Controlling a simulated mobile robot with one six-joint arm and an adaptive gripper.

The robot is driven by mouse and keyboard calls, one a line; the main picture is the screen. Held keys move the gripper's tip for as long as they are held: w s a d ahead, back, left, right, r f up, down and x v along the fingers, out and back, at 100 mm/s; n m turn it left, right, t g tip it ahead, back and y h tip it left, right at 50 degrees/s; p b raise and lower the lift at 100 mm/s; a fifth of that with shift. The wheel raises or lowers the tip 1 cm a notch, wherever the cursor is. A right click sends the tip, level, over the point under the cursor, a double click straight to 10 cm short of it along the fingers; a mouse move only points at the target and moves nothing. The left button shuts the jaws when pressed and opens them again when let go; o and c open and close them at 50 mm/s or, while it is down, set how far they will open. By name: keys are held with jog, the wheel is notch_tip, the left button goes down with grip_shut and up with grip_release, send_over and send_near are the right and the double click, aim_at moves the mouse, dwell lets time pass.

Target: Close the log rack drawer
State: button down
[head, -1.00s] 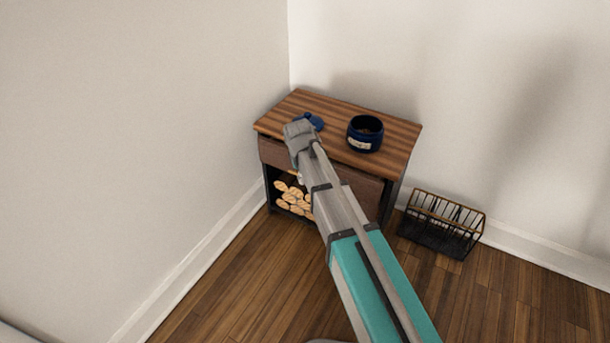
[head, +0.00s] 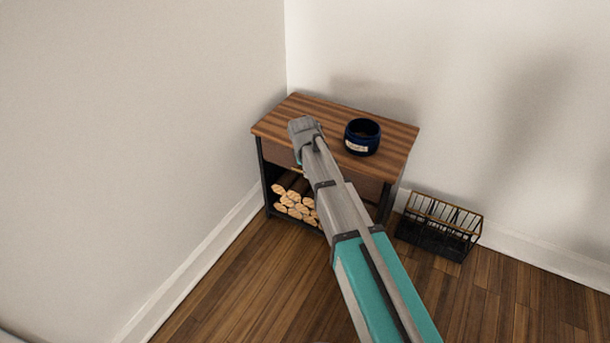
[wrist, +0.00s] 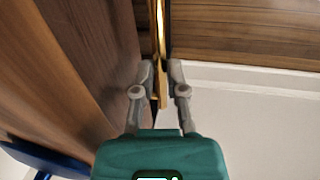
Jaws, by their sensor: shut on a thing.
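The log rack (head: 402,134) is a small wooden-topped cabinet with a dark frame in the corner. Its brown drawer front (head: 280,152) sits under the top and looks about flush with the frame; my arm covers part of it. My gripper (head: 305,130) is at the drawer's front, and its fingertips are hidden in the head view. In the wrist view my gripper (wrist: 160,82) is shut on the brass drawer handle (wrist: 161,38), with a finger on each side. The drawer front (wrist: 100,50) shows left of the handle there.
A dark blue jar (head: 363,138) stands on the cabinet top. Cut logs (head: 295,205) are stacked in the open space below the drawer. A black wire basket (head: 438,226) stands on the floor to the right. A wall is close on the left.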

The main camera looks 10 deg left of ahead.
jog(key=shift+w+d, duration=0.1)
jog(key=shift+w, duration=0.15)
jog(key=c, duration=0.7)
grip_release()
jog(key=shift+s, duration=0.15)
